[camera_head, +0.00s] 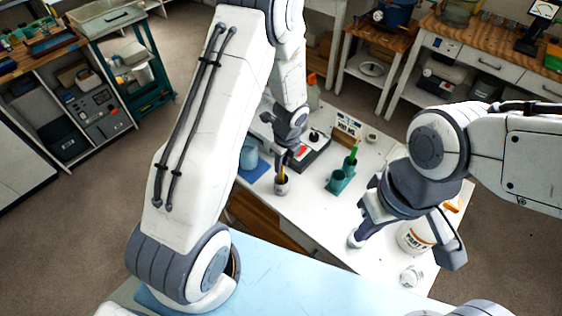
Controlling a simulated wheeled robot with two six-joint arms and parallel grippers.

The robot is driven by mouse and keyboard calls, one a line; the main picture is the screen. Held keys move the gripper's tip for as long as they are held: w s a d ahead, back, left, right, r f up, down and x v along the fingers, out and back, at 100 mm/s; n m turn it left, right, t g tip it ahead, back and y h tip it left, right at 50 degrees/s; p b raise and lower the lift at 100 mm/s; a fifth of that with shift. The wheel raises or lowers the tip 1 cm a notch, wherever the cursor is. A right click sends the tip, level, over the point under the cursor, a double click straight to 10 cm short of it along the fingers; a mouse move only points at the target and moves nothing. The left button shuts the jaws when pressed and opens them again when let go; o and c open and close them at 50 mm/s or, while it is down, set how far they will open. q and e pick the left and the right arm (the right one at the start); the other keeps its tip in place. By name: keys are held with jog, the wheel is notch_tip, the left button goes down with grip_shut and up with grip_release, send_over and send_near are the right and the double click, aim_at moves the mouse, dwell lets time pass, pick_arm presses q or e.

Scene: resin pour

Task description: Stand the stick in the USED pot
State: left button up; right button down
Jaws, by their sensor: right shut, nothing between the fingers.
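A thin orange-yellow stick (282,173) stands nearly upright, with its lower end inside a small grey-white pot (282,187) on the white table. I cannot read a label on the pot at this size. My left gripper (282,161) points down right above the pot, at the stick's upper end. Its fingers are too small and dark to show whether they grip the stick.
A green holder (341,178) with a green bottle (352,156) stands right of the pot. A blue cup (249,158) stands behind it to the left. A white tub (415,237) and a clear cup (411,275) are near my right gripper. The table's middle is clear.

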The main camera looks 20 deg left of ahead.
pick_arm(q)
jog(key=shift+r, duration=0.1)
notch_tip(320, 180, up, 10)
jog(key=d, duration=0.1)
jog(key=shift+s+r, duration=0.15)
jog(key=shift+s, duration=0.05)
dwell(0.4)
jog(key=shift+d+b, duration=0.1)
jog(key=shift+b, duration=0.2)
dwell(0.4)
jog(key=s+d+r+n+b, duration=0.1)
jog(key=s+d+r+n, duration=0.1)
jog(key=s+d+n, duration=0.2)
jog(key=s+d+r+n+h+b, duration=0.1)
jog(key=s+d+n, duration=0.3)
jog(key=s, duration=0.7)
jog(key=s+d+r+n+h+b, duration=0.1)
jog(key=s+d+r+n+b, duration=0.1)
jog(key=s+d+r+n, duration=0.2)
jog(key=s+n, duration=0.2)
jog(key=s, duration=0.2)
jog(key=shift+s+d+n+b, duration=0.15)
jog(key=shift+d+n+b, duration=0.1)
jog(key=shift+n+b, duration=0.1)
jog(key=shift+r, duration=0.1)
